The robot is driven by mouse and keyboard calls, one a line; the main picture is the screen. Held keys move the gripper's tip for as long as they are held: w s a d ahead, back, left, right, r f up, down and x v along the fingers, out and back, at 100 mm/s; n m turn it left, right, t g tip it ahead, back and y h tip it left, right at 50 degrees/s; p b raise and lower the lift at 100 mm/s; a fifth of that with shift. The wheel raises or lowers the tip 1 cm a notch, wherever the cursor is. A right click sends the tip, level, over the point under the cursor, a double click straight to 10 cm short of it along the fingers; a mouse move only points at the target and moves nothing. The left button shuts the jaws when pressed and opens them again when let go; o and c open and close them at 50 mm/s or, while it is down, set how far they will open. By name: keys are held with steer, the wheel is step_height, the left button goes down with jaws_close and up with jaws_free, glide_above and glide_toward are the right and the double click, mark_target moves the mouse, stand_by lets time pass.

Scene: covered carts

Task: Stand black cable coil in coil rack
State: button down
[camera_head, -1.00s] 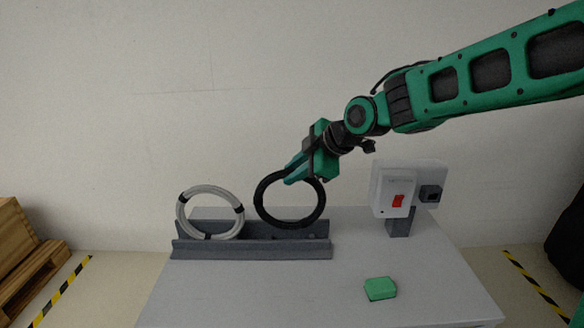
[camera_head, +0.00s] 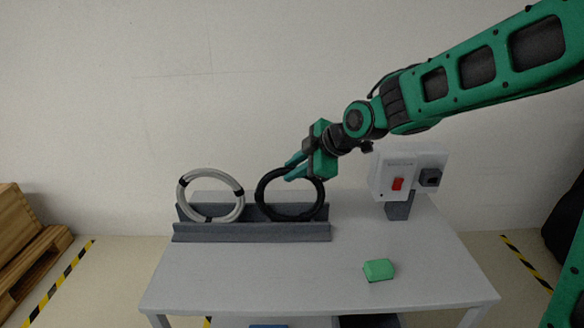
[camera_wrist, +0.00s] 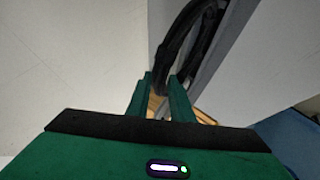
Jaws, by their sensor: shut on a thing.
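The black cable coil (camera_head: 259,198) stands upright at the right part of the grey coil rack (camera_head: 250,232). Its lower edge sits behind the rack's front wall, which hides whether it touches the bottom. My gripper (camera_head: 290,172) is shut on the coil's upper rim, reaching in from the upper right. In the wrist view, my gripper (camera_wrist: 160,85) has its two green fingers at the black coil (camera_wrist: 182,40), which runs up beyond them. A white coil with black bands (camera_head: 181,197) stands upright in the rack's left part.
A white box with a red switch (camera_head: 397,184) stands on a post at the table's back right. A green block (camera_head: 379,269) lies on the grey table (camera_head: 300,275) at the front right. The table's front left is clear.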

steer(key=c, duration=1.5)
jaws_free()
steer(key=v, duration=1)
steer(key=shift+s+d+r, duration=0.1)
steer(key=shift+d+r, duration=0.1)
steer(key=shift+d, duration=0.05)
